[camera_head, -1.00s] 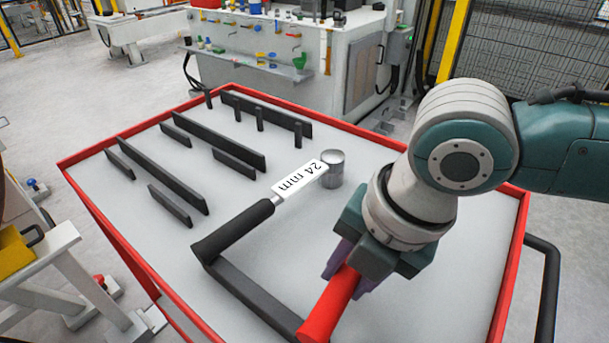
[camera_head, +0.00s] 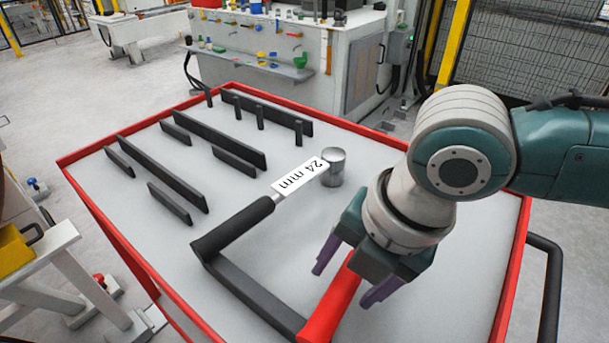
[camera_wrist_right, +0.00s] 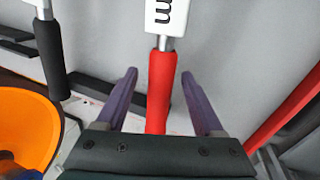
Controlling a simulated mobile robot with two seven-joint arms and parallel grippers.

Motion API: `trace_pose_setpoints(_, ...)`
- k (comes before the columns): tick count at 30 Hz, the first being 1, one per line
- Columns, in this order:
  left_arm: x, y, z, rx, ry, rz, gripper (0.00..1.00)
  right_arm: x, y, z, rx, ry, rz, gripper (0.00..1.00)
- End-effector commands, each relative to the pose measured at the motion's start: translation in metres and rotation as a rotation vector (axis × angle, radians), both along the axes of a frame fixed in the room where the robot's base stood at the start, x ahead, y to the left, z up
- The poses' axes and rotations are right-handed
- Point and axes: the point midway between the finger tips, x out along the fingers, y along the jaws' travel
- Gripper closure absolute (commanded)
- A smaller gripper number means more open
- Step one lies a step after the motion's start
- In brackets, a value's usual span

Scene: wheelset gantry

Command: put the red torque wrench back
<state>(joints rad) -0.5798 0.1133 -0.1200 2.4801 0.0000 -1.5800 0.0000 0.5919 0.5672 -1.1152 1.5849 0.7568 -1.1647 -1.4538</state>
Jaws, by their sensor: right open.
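The red torque wrench lies on the grey top of the red-rimmed cart; its red handle (camera_head: 331,302) is in the head view, the rest hidden by my right arm. The right wrist view shows its red handle (camera_wrist_right: 161,90), a short metal shaft and part of a white label. My right gripper (camera_head: 343,287) is open, its purple fingers apart on either side of the handle with gaps visible in the wrist view (camera_wrist_right: 160,75). A black-handled wrench (camera_head: 235,227) with a "24 mm" label lies to the left. My left gripper is not in view.
A dark bar (camera_head: 250,292) runs between the handle ends of the two wrenches. Several upright black dividers (camera_head: 165,172) stand on the far left of the cart top (camera_head: 110,215). A metal cylinder (camera_head: 333,167) is at the labelled wrench's end. An orange round object (camera_wrist_right: 22,120) shows in the wrist view.

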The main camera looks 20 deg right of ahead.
Motion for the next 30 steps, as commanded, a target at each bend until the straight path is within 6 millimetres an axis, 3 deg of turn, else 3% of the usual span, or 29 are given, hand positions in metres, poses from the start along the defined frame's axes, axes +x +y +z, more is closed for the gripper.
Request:
trace_pose_setpoints(5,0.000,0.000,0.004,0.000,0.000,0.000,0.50,-0.001,-0.002,0.010,0.001,-0.001,-0.001,0.30)
trace_pose_setpoints(16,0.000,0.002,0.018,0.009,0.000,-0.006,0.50,-0.014,-0.015,0.079,0.000,-0.003,0.001,0.30)
trace_pose_setpoints(23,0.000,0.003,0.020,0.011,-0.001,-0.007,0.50,-0.018,-0.018,0.096,0.000,-0.001,0.000,0.30)
trace_pose_setpoints(26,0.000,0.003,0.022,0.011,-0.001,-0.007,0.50,-0.021,-0.012,0.098,0.018,0.002,-0.020,0.30)
trace_pose_setpoints(30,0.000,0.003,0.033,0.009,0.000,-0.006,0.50,-0.038,0.019,0.106,0.123,0.021,-0.170,0.30)
